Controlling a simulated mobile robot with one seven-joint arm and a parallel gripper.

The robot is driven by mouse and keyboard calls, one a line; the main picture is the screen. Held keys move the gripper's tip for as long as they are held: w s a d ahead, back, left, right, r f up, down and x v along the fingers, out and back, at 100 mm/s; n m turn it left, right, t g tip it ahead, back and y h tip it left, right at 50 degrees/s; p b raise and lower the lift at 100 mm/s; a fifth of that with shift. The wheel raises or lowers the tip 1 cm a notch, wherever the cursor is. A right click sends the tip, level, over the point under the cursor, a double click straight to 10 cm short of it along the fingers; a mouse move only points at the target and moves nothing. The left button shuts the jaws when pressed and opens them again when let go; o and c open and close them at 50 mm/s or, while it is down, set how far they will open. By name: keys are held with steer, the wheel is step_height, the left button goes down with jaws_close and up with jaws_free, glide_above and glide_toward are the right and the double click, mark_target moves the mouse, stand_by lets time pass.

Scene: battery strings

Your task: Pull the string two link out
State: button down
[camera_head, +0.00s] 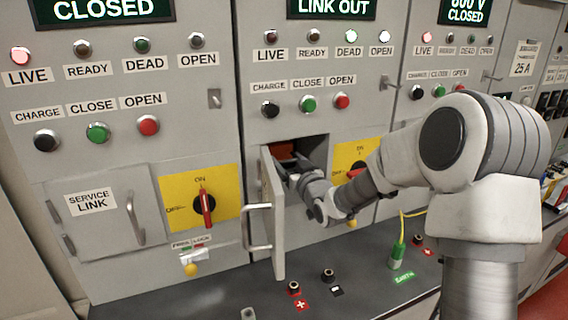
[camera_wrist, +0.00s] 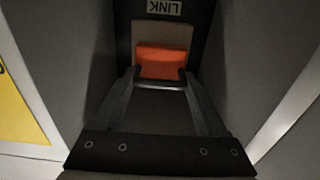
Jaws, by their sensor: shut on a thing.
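The middle panel's display (camera_head: 331,8) reads LINK OUT. Below its buttons, the small service door (camera_head: 271,215) is swung open toward me, and my gripper (camera_head: 292,166) reaches into the dark compartment behind it. The orange link (camera_head: 283,149) shows inside the opening, largely hidden by my gripper. In the wrist view the orange link (camera_wrist: 161,62) is straight ahead, below a LINK label seen upside down. My gripper's fingers (camera_wrist: 160,82) are shut on its dark handle bar. I cannot tell how far the link stands from its seat.
The open door stands close on the left of my wrist. The left panel's service link door (camera_head: 93,205) is shut. A yellow rotary switch plate (camera_head: 358,153) is right of the opening. The shelf below holds sockets (camera_head: 327,274) and a green earth plug (camera_head: 397,254).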

steer(key=shift+b+v, duration=0.5)
steer(key=shift+v, duration=0.7)
steer(key=shift+f, duration=0.1)
jaws_free()
steer(key=shift+s+d, duration=0.1)
steer(key=shift+s, duration=0.1)
steer(key=b+v, duration=0.1)
steer(key=v, duration=1.6)
steer(key=shift+s, duration=0.15)
steer(key=shift+d, duration=0.1)
